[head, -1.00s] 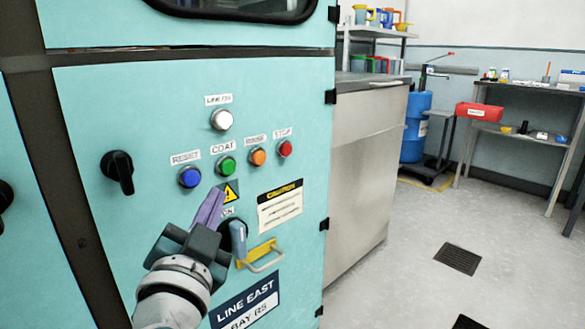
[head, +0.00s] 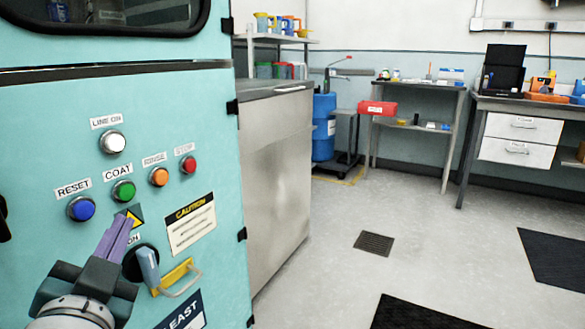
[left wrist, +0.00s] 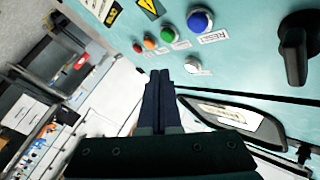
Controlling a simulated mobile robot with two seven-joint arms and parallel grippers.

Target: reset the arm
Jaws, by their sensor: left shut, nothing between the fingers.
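My left gripper (head: 122,232) is in the lower left of the head view, in front of the teal control panel (head: 40,140). Its purple fingers are together and hold nothing. In the head view its tips overlap the yellow warning sign, below the green COAT button (head: 123,191) and left of the blue-grey switch handle (head: 148,268). The left wrist view also shows the closed fingers (left wrist: 159,75), pointing toward the row of buttons, with the blue button (left wrist: 200,20) beyond. I cannot tell the exact gap to the panel. My right gripper is not in view.
A steel cabinet (head: 275,180) stands right of the panel. A blue drum (head: 323,128), a shelf table (head: 410,128) and a workbench (head: 535,105) are at the back.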

